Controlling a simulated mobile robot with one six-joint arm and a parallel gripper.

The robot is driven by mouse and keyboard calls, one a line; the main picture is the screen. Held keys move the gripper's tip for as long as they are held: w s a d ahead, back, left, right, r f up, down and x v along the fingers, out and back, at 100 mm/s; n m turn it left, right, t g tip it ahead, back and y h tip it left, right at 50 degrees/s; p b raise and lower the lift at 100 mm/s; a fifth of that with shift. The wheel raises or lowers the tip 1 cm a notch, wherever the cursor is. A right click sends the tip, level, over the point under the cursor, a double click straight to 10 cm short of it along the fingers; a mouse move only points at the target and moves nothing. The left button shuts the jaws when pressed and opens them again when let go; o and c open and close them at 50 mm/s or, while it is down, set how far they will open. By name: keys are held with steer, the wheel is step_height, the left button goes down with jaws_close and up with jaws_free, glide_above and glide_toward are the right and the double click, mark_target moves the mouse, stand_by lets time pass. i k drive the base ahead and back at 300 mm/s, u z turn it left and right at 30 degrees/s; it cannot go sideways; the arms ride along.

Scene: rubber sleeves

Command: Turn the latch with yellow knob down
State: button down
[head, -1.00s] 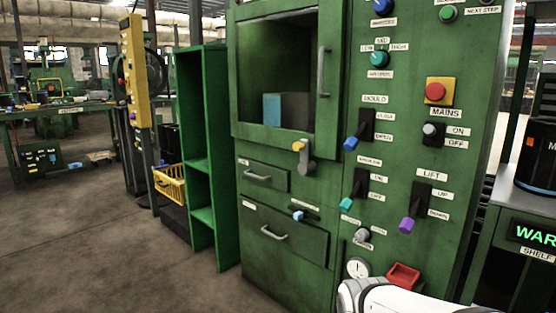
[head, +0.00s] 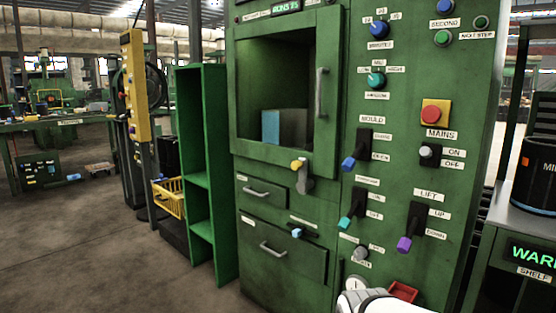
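The latch with the yellow knob (head: 297,165) is on the green machine's front, just below the window door (head: 240,100). Its grey arm (head: 306,178) shows to the right of and below the knob, and the knob points to the left. My gripper is not in view. Only a white part of my arm shows at the bottom edge, below and to the right of the latch and apart from it.
Right of the latch are levers with blue (head: 348,163), teal (head: 345,222) and purple (head: 404,244) knobs. Two drawers (head: 262,192) sit below it. A green shelf unit (head: 205,180) stands left. The floor (head: 95,230) at front left is clear.

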mark_target(304, 183)
steer(key=u, duration=0.65)
steer(key=i, duration=1)
steer(key=z, duration=1)
